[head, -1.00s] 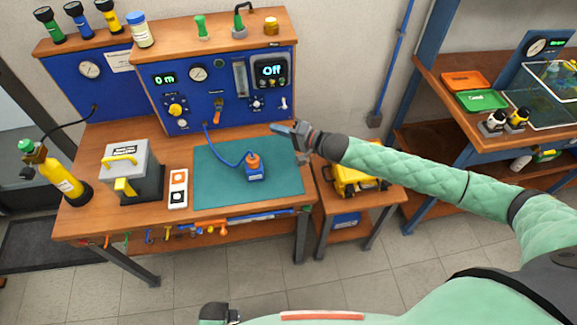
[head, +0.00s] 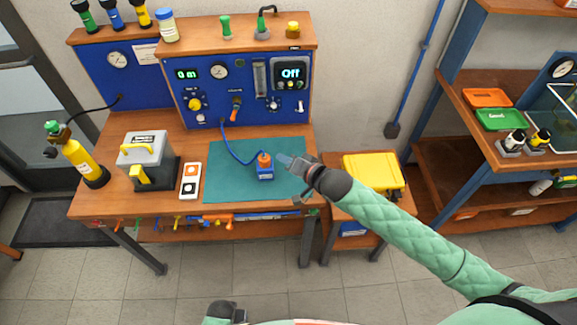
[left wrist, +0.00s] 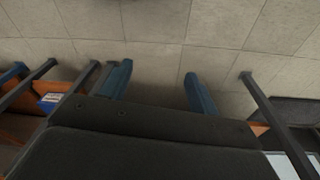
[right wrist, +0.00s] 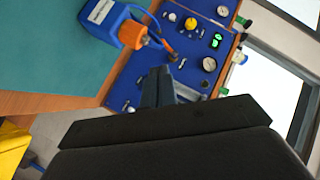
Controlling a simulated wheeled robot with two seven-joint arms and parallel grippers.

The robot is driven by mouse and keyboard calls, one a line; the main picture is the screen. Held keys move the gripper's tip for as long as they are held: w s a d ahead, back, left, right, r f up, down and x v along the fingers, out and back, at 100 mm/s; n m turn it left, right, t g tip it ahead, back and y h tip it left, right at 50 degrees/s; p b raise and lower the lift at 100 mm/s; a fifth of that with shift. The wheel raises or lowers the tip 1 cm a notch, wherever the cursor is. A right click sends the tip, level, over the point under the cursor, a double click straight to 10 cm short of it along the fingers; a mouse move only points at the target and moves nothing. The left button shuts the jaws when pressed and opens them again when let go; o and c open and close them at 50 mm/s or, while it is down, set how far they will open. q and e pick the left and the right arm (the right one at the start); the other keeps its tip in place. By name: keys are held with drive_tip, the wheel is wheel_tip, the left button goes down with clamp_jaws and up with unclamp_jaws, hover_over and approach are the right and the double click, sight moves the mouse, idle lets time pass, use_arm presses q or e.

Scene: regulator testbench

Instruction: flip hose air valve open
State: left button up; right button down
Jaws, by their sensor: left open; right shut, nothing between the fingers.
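The orange valve lever (head: 236,108) is on the front of the blue test panel (head: 205,112) and points downward at a slant. A blue hose (head: 232,150) runs from below it to a blue block with an orange top (head: 265,168) on the green mat. My right gripper (head: 284,159) is shut and empty, just right of the block's top in the head view; contact cannot be told. In the right wrist view its fingers (right wrist: 159,88) point toward the panel, with the block (right wrist: 105,18) at upper left. My left gripper (left wrist: 158,86) is open and empty above the floor.
The green mat (head: 225,185) covers the bench's right half. A grey box (head: 147,150), a two-button switch box (head: 190,180) and a yellow cylinder (head: 82,160) stand left. A yellow case (head: 372,172) sits on a low table at right.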

drive_tip(key=shift+s+d+f+n+h, duration=0.15)
drive_tip(key=shift+s+h, duration=0.15)
drive_tip(key=shift+s, duration=0.25)
drive_tip(key=shift+s+f+n+h, duration=0.15)
drive_tip(key=shift+s+h, duration=0.15)
drive_tip(key=shift+s, duration=0.2)
use_arm(q)
drive_tip(key=shift+c, duration=0.2)
